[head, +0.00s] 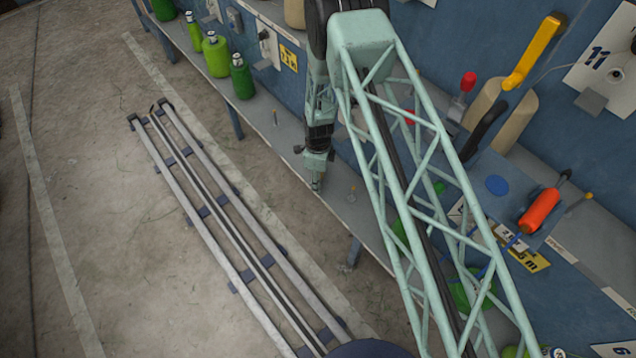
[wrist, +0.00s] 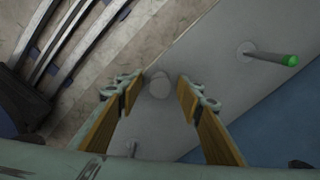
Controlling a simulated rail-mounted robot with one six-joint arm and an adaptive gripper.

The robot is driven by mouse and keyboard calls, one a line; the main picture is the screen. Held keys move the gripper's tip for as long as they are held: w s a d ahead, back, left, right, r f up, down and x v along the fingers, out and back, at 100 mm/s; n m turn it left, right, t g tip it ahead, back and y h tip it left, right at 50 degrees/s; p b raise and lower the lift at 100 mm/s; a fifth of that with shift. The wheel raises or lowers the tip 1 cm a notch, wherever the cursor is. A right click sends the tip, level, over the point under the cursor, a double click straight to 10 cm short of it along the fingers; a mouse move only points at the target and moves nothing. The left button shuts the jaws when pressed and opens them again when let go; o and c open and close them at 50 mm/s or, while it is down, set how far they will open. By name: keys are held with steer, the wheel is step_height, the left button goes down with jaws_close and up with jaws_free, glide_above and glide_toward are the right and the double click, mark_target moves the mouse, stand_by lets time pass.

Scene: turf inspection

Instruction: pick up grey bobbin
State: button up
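My gripper (wrist: 160,88) is open and points down over the grey shelf, with its two wooden-faced fingers apart. A pale grey round shape (wrist: 158,86) lies between the fingertips in the wrist view, with nothing gripped. I cannot tell whether it is the top of the grey bobbin or a round peg base. In the head view my gripper (head: 316,182) hangs at the front edge of the shelf. I cannot make out a grey bobbin there.
A green-tipped peg (wrist: 270,56) stands on the shelf right of my gripper. A blue wall panel (head: 440,40) rises behind. Floor rails (head: 215,215) run in front.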

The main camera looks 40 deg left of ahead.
steer(key=c, duration=0.8)
steer(key=shift+c, duration=0.2)
steer(key=shift+r, duration=0.15)
steer(key=shift+r+p, duration=0.4)
steer(key=shift+r, duration=1.05)
steer(key=shift+s+d+r, duration=0.15)
steer(key=shift+d+r, duration=0.05)
steer(key=shift+r, duration=0.1)
steer(key=s+d+r+p, duration=0.1)
steer(key=s+d+p, duration=0.1)
steer(key=s+d, duration=0.8)
steer(key=shift+s+d, duration=0.25)
steer(key=shift+d, duration=0.45)
steer(key=shift+r, duration=0.1)
steer(key=shift+r, duration=0.1)
